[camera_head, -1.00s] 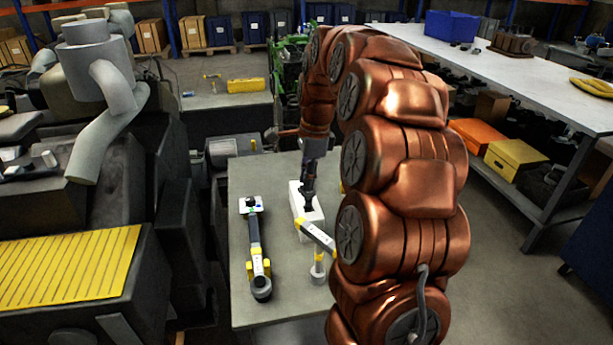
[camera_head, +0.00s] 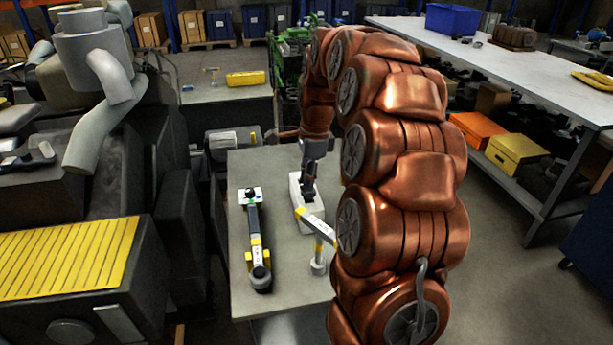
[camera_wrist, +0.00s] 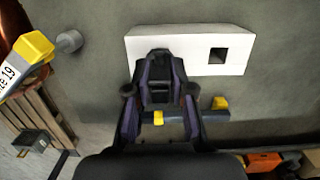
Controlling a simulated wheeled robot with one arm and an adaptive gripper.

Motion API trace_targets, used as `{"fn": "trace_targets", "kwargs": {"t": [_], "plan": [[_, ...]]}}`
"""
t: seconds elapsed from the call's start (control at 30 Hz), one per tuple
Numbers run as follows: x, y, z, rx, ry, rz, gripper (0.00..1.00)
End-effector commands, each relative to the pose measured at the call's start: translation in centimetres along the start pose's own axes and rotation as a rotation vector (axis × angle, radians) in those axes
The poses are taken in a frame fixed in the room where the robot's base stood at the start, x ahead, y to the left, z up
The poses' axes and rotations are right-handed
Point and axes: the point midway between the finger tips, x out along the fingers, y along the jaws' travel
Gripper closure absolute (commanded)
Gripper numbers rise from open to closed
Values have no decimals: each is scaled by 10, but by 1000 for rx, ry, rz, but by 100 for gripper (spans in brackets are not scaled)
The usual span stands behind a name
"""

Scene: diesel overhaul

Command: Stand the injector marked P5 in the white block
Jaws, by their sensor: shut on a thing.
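The white block (camera_head: 296,188) stands on the grey table in the head view, partly behind my gripper. In the wrist view, the white block (camera_wrist: 190,42) shows one empty square hole on its right side. My gripper (camera_head: 308,194) is over the block, pointing down. In the wrist view, my gripper (camera_wrist: 160,88) covers the block's left part. It is shut on a dark thing, apparently the injector, mostly hidden by the fingers. No P5 mark is readable, and I cannot tell whether the injector's lower end is in a hole.
A yellow-and-white labelled arm on a post (camera_head: 318,262) stands close in front of the block. A long dark tool with yellow bands (camera_head: 254,222) lies on the table to the left. A big engine (camera_head: 60,190) is further left; a shelved bench (camera_head: 500,75) stands right.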

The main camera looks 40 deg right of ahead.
Motion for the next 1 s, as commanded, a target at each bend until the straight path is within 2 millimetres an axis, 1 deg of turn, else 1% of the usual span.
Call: {"fn": "trace_targets", "kwargs": {"t": [0.5,0.83,0.87,1.0], "plan": [[14,0,-2,0,0,-2,100],[16,-1,-2,1,0,-3,100],[15,-1,-2,1,0,-3,76],[16,0,-2,0,0,-2,61]]}}
